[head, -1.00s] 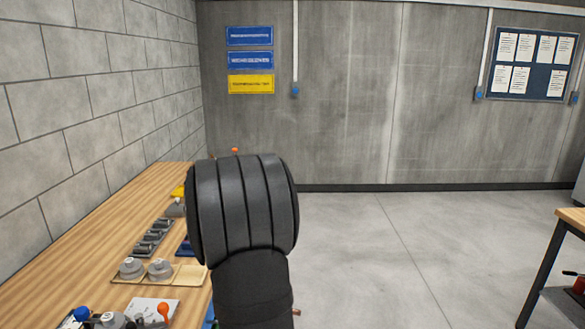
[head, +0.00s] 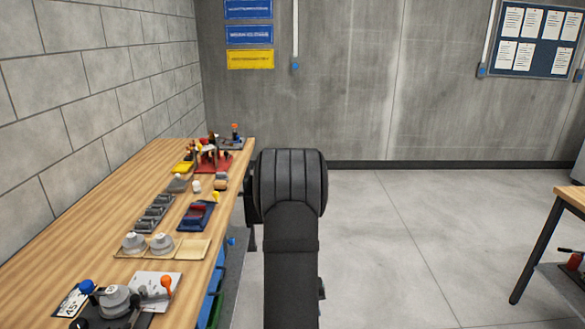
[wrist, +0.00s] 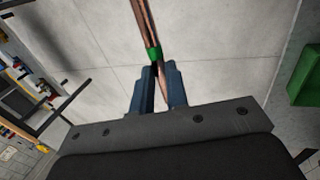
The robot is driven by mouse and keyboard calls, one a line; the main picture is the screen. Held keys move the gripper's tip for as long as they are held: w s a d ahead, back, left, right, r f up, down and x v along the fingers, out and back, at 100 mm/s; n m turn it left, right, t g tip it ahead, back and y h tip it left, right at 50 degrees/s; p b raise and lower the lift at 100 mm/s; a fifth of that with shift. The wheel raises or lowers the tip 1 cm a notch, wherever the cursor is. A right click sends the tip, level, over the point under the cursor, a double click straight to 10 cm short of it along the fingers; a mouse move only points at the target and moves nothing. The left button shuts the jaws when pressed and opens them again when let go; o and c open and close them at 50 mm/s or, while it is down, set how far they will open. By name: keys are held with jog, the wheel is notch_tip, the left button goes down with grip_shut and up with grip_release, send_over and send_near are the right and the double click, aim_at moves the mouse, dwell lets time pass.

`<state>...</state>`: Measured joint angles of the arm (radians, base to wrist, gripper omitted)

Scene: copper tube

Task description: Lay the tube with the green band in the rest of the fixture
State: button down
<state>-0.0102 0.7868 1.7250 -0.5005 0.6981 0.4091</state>
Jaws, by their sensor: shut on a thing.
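In the wrist view my gripper (wrist: 160,72) is shut on a copper tube (wrist: 143,20). A green band (wrist: 154,53) goes around the tube just beyond the fingertips. The tube runs away from the fingers toward the top of the picture, over the grey floor. In the head view my arm hides the gripper and the tube. A red stand (head: 214,163) with small uprights is at the far end of the bench, and a grey device with blue and orange handles (head: 116,299) is at the near end. I cannot tell for sure which is the fixture.
The wooden bench (head: 110,200) runs along the left wall. Open floor lies right of my arm. Another table (head: 570,196) stands far right.

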jog(key=w+a+r+n+t, duration=0.1)
jog(key=a+r+n, duration=0.25)
jog(key=a, duration=0.45)
jog(key=a+r+n+t+y, duration=0.1)
jog(key=a+r+n, duration=0.1)
jog(key=a+r, duration=0.35)
jog(key=w+a+r+n+t, duration=0.1)
jog(key=a+r+n, duration=0.2)
jog(key=a, duration=0.6)
jog(key=s+a+r+n+y, duration=0.1)
jog(key=s+a+r+n, duration=0.25)
jog(key=a+r, duration=0.35)
jog(key=s+a+r+n+y, duration=0.15)
jog(key=a+r+n, duration=0.3)
jog(key=a, duration=0.45)
jog(key=s+a+r+n+g+y, duration=0.1)
jog(key=s+a+n, duration=0.3)
jog(key=s, duration=0.5)
jog(key=s+a+r+n+g+y, duration=0.1)
jog(key=s+a+n, duration=0.4)
jog(key=s+n, duration=0.4)
jog(key=s+a+r+n+g+y, duration=0.1)
jog(key=s+a+n, duration=0.4)
jog(key=s, duration=0.4)
jog(key=shift+r+n+y, duration=0.35)
jog(key=shift+r+n, duration=0.05)
jog(key=shift+n, duration=0.35)
jog(key=shift+f, duration=0.1)
